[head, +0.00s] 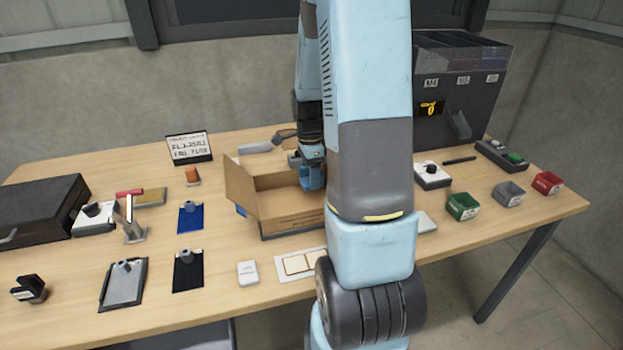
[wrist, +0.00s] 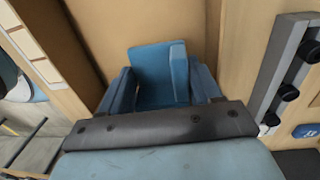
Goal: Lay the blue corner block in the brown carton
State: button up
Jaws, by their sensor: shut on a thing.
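The brown carton (head: 290,208) stands open on the table, with a flap raised at its left. My gripper (head: 312,168) is over the carton's right part, pointing down, with its lower end below the rim line in the head view. In the wrist view, my gripper (wrist: 160,88) is shut on the blue corner block (wrist: 152,66), which sits between the two blue fingers. The block has a flat face and a raised edge at its right. The carton's brown inside (wrist: 105,30) shows behind it. Whether the block touches the carton floor is not clear. My arm hides part of the carton's right side.
A grey rail with black knobs (wrist: 283,75) lies close to the right in the wrist view. Green (head: 463,206) and red (head: 547,183) bins stand at right.

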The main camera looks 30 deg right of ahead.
jog(key=shift+f, duration=0.75)
jog(key=shift+f, duration=0.6)
jog(key=o, duration=1.1)
notch_tip(320, 180, up, 13)
jog(key=s+a+r+n+t, duration=0.2)
jog(key=s+a+r+n, duration=0.3)
jog(key=n, duration=0.2)
jog(key=s+a+r+n+t, duration=0.2)
jog(key=s+a+r+n, duration=0.3)
jog(key=s+r+n, duration=0.1)
jog(key=s+a+r+n+t, duration=0.2)
jog(key=s+a+r+n, duration=0.3)
jog(key=n, duration=0.3)
jog(key=shift+s+a+r, duration=0.3)
jog(key=shift+s+a, duration=0.3)
